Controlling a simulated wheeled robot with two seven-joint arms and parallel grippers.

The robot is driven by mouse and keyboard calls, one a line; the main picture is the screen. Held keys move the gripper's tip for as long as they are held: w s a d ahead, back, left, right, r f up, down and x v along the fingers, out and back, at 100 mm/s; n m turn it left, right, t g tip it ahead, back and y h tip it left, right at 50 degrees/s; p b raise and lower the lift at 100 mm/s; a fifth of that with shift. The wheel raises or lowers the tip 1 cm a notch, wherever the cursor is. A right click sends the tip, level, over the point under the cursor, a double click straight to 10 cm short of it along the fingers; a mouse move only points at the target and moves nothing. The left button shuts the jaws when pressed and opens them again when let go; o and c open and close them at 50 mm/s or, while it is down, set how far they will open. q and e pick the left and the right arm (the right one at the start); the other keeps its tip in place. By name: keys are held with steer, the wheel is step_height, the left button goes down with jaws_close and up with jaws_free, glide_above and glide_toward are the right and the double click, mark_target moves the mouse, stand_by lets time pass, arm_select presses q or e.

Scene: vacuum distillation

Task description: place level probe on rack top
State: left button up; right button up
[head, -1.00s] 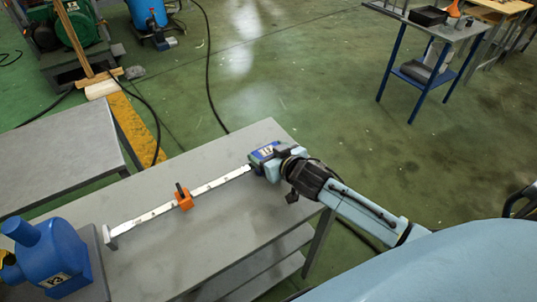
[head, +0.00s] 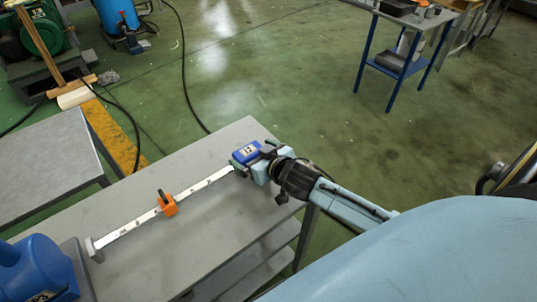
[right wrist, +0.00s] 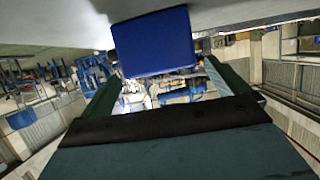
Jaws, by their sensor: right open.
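The level probe lies along the grey rack top (head: 225,230). It has a long white bar (head: 130,228), an orange block (head: 167,205) partway along and a blue labelled head (head: 247,152) at the far right end. My right gripper (head: 260,163) is at the blue head. In the right wrist view the blue head (right wrist: 152,42) shows between and just beyond the spread fingers of my right gripper (right wrist: 165,80). The fingers are open; contact with the head cannot be told. My left gripper is out of view.
A blue machine (head: 35,270) stands at the rack's lower left, near the bar's end. Another grey table (head: 45,165) is at the left. A blue-legged table (head: 400,70) stands far right. The rack top beside the bar is clear.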

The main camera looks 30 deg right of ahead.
steer(key=p+v, duration=0.1)
steer(key=v, duration=0.8)
steer(key=shift+s, duration=0.2)
steer(key=s+f+g, duration=0.1)
steer(key=s, duration=0.1)
steer(key=s+a+f+g+h, duration=0.1)
steer(key=s+g, duration=0.2)
steer(key=s, duration=0.2)
steer(key=shift+a+f+h, duration=0.2)
steer(key=shift+f+h, duration=0.2)
steer(key=s+a+f+n+g, duration=0.1)
steer(key=s+a+g, duration=0.2)
steer(key=s+g, duration=0.55)
steer(key=s+f+t, duration=0.1)
steer(key=s+f, duration=0.1)
steer(key=f, duration=1.1)
steer(key=s+f, duration=0.3)
steer(key=f, duration=1)
steer(key=s+d+f, duration=0.2)
steer(key=s+f, duration=1.1)
steer(key=s, duration=0.1)
steer(key=shift+s+d+n+g+y, duration=0.25)
steer(key=shift+s+n+g+y, duration=0.05)
steer(key=shift+g, duration=0.15)
